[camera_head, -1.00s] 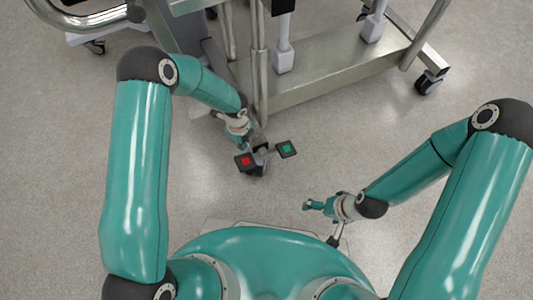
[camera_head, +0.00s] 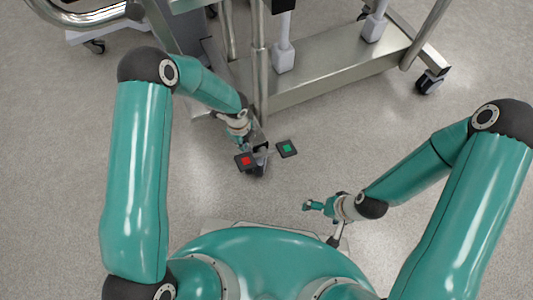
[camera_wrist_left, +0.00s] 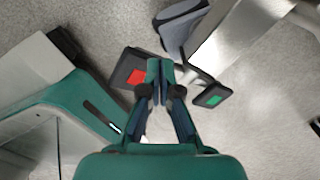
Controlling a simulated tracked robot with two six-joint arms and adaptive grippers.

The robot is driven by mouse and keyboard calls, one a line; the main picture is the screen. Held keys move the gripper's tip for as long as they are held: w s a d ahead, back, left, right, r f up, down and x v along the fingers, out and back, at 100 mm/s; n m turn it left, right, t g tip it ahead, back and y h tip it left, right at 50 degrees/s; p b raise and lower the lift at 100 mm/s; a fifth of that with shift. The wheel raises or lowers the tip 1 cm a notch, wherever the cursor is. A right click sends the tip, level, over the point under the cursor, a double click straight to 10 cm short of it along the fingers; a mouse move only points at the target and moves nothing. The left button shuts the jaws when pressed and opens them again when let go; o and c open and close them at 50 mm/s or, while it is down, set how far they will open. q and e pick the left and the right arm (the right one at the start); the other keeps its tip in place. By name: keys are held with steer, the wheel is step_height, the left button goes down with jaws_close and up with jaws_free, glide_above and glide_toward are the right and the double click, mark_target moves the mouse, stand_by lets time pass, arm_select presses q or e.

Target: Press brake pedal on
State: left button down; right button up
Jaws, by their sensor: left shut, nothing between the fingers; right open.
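A black pedal with a red square (camera_head: 246,161) and a black pedal with a green square (camera_head: 287,148) sit low beside a caster at the cart's near leg. In the left wrist view the red pedal (camera_wrist_left: 137,77) is left of my fingertips and the green pedal (camera_wrist_left: 212,98) is to their right. My left gripper (camera_head: 241,146) is shut and empty, just behind the red pedal; its fingertips (camera_wrist_left: 160,66) overlap the red pedal's edge in the wrist view. I cannot tell whether they touch. My right gripper (camera_head: 308,205) is open and empty above the floor.
A metal cart (camera_head: 325,75) with a lower shelf stands behind the pedals, with a caster (camera_head: 428,82) at its right. A curved metal rail (camera_head: 85,18) is at the top left. The grey floor (camera_head: 365,140) between the pedals and my right arm is clear.

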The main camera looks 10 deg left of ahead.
arm_select(q)
steer(key=shift+f+b, duration=1.75)
steer(key=shift+f, duration=0.45)
stand_by(0.7)
steer(key=shift+r, duration=0.15)
step_height(320, 180, up, 7)
steer(key=p, duration=0.5)
steer(key=shift+p, duration=0.3)
stand_by(0.4)
